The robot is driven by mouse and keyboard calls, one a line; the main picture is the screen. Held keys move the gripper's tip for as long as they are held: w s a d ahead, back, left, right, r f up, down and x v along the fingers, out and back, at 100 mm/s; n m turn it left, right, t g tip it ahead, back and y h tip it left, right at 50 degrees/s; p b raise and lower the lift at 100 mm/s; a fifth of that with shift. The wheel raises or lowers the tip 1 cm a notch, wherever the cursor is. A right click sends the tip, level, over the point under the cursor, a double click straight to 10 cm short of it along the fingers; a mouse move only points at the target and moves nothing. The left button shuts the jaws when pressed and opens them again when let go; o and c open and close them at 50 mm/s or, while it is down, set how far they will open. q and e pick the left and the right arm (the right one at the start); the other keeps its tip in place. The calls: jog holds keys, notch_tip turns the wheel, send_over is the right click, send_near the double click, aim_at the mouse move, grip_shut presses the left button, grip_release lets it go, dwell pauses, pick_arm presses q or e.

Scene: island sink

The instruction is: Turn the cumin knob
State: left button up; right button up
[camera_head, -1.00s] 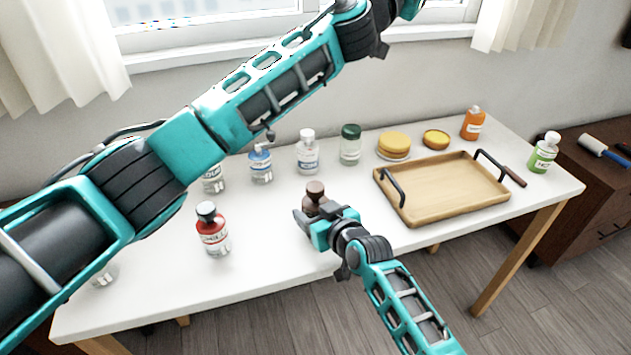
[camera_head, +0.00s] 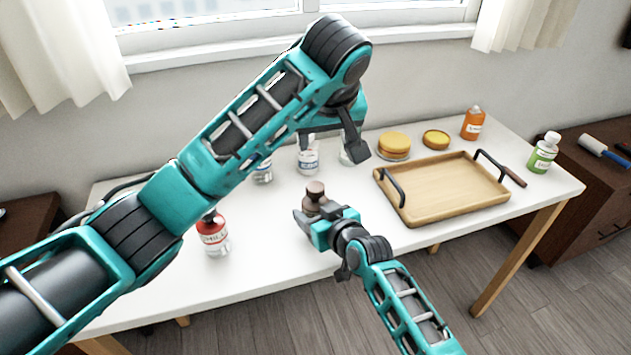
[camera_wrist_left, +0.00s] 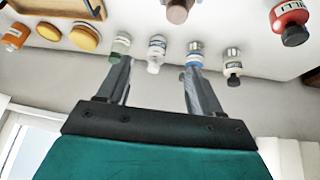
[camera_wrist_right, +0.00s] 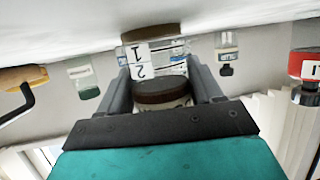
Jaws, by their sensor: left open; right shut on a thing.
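A small brown-topped jar (camera_head: 314,192) stands near the table's front middle. In the right wrist view it has a dark brown round cap (camera_wrist_right: 160,92) and a white label (camera_wrist_right: 139,62) with the digits 1 and 2; no name is readable. My right gripper (camera_head: 314,214) is shut on this jar, one finger on each side. My left gripper (camera_head: 355,150) is open and empty, above the table behind the jar. The left wrist view shows its spread fingers (camera_wrist_left: 158,85) with no object between them, and the brown jar (camera_wrist_left: 179,10) at the top edge.
A red-labelled bottle (camera_head: 213,236) stands left of the jar. Several bottles (camera_wrist_left: 156,52) stand at the back, partly hidden by my left arm. A wooden tray (camera_head: 440,215) with black handles lies to the right. Orange (camera_head: 473,124) and green (camera_head: 543,153) bottles stand at far right.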

aim_at(315, 186)
pick_arm(q)
jog(key=shift+g, duration=0.8)
jog(key=f, duration=0.4)
jog(key=w+a+f, duration=0.1)
jog(key=f, duration=0.3)
jog(key=w+f, duration=0.1)
jog(key=f, duration=0.3)
jog(key=shift+a+f, duration=0.1)
jog(key=shift+a, duration=0.2)
jog(key=c, duration=1.1)
jog(key=shift+o, duration=0.2)
jog(key=shift+m, duration=0.3)
